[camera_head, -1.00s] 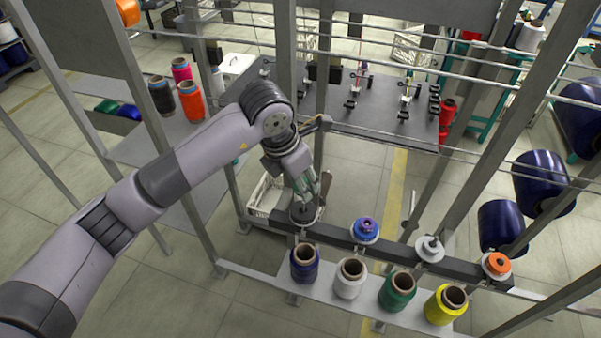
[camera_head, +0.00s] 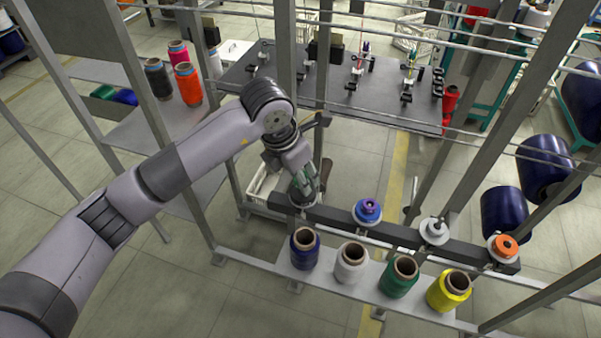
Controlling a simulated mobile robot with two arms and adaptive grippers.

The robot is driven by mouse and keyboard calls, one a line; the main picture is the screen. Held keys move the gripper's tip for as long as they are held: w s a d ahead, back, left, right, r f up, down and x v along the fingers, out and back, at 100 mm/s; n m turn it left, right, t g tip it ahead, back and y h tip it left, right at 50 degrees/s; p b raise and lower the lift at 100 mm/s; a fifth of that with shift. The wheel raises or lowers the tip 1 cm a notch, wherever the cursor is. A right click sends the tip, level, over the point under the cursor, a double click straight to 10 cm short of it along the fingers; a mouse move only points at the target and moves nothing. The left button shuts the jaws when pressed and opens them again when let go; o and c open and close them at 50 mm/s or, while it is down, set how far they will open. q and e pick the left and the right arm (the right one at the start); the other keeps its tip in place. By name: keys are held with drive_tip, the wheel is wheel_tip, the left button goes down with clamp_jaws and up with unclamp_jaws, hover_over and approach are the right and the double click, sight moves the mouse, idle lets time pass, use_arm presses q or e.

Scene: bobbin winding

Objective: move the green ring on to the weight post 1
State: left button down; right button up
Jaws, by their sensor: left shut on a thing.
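My left gripper (camera_head: 308,188) is at the left end of the dark rail, right over the leftmost weight post (camera_head: 299,203). It is shut on a small green thing, taken to be the green ring (camera_head: 299,182), mostly hidden by the fingers. The fingers cover most of the post, so I cannot tell whether the ring is around it or just above it. The rail's other posts carry a blue and purple piece (camera_head: 368,209), a bare white-grey disc (camera_head: 434,231) and an orange ring (camera_head: 503,246). My right gripper is out of view.
Blue, white, green and yellow bobbins (camera_head: 351,263) stand on a shelf in front of the rail (camera_head: 400,233). Upright frame posts (camera_head: 321,100) and thin horizontal bars stand close around my arm. A dark table (camera_head: 330,85) with small fixtures lies behind.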

use_arm(q)
drive_tip(key=shift+f+b, duration=1.1)
drive_tip(key=shift+f, duration=0.25)
drive_tip(key=c, duration=1)
unclamp_jaws()
